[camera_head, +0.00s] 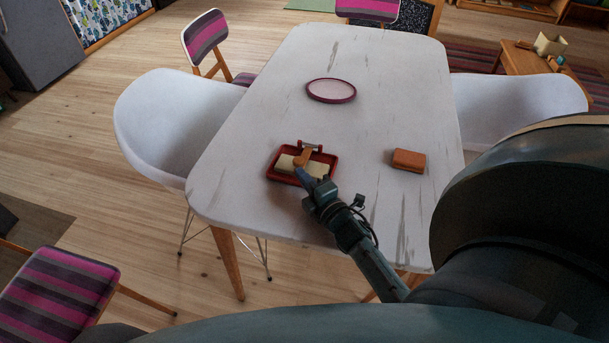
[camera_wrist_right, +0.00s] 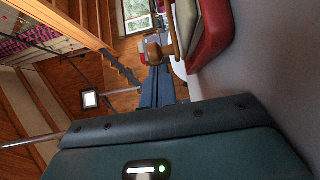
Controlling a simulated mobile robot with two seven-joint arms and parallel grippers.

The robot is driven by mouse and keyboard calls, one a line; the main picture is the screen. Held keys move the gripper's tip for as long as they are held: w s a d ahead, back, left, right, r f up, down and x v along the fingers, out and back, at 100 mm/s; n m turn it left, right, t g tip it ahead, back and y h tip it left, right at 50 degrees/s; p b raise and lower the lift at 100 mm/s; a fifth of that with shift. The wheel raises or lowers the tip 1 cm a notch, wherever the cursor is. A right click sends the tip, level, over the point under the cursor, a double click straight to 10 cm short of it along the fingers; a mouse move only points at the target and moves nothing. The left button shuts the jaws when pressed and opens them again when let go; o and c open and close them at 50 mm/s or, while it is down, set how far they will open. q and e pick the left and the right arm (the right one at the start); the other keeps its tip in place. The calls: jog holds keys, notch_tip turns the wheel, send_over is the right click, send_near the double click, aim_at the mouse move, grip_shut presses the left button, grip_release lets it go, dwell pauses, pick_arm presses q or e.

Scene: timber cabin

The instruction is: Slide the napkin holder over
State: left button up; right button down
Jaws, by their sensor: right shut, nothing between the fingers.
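The napkin holder (camera_head: 328,174) is a red tray with cream napkins and an orange-brown bar across them. It sits on the near part of the white table. In the right wrist view its red rim (camera_wrist_right: 214,35) shows at the upper right, cut off by the frame edge. My right gripper (camera_head: 303,172) reaches the holder from the near side, its fingers over the napkins by the bar. Its blue fingers (camera_wrist_right: 158,84) are shut with nothing between them. I cannot tell whether they touch the holder. My left gripper is not in view.
The white table (camera_head: 390,70) also holds a pink round plate (camera_head: 331,91) farther back and an orange-brown block (camera_head: 409,160) to the right of the holder. Bare tabletop lies between them. White chairs (camera_head: 165,120) stand at both sides.

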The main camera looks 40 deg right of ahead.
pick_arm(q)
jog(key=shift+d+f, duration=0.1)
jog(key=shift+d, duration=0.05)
pick_arm(e)
jog(key=shift+w+d, duration=0.1)
jog(key=shift+w+d, duration=0.2)
jog(key=w+d+b, duration=0.2)
jog(key=w+d, duration=0.2)
jog(key=w+d+b, duration=0.3)
jog(key=w+d, duration=0.1)
jog(key=d, duration=0.1)
jog(key=w+d+b, duration=0.3)
jog(key=w+d, duration=0.1)
jog(key=d, duration=0.1)
jog(key=shift+w+f, duration=0.15)
jog(key=shift+w, duration=0.2)
jog(key=shift+w+d+r, duration=0.2)
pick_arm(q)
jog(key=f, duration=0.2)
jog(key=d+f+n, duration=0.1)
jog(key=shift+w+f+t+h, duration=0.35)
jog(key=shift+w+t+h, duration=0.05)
pick_arm(e)
jog(key=shift+s+a, duration=0.1)
